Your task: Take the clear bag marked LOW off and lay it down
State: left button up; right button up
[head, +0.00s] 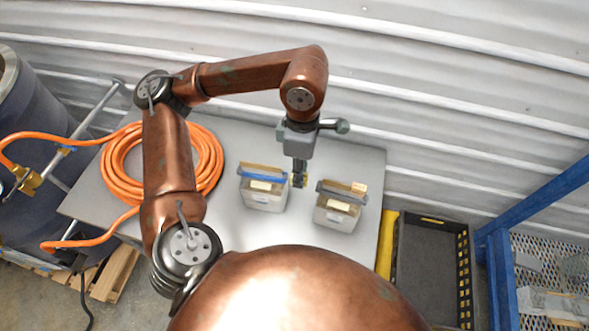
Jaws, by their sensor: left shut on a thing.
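Two small clear bags or bins with tan contents stand side by side on the grey table. The left one (263,200) has a blue bar (263,176) across its top. The right one (335,216) has a grey bar (341,194) and a small tan block at its top right. Both carry pale labels, too small to read, so I cannot tell which is marked LOW. My left gripper (299,181) points down between them, shut at the right end of the blue bar. Its fingers hide the exact contact. My right gripper is out of view.
A coiled orange hose (207,160) lies on the table (368,165) at left. A dark crate (432,265) stands right of the table, near a blue rack (497,250). A corrugated wall is behind. The table's right end looks clear.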

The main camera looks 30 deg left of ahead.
pick_arm(q)
jog(key=shift+r+p, duration=1.25)
jog(key=shift+r, duration=1.25)
jog(key=shift+r+p, duration=0.5)
jog(key=shift+r, duration=0.45)
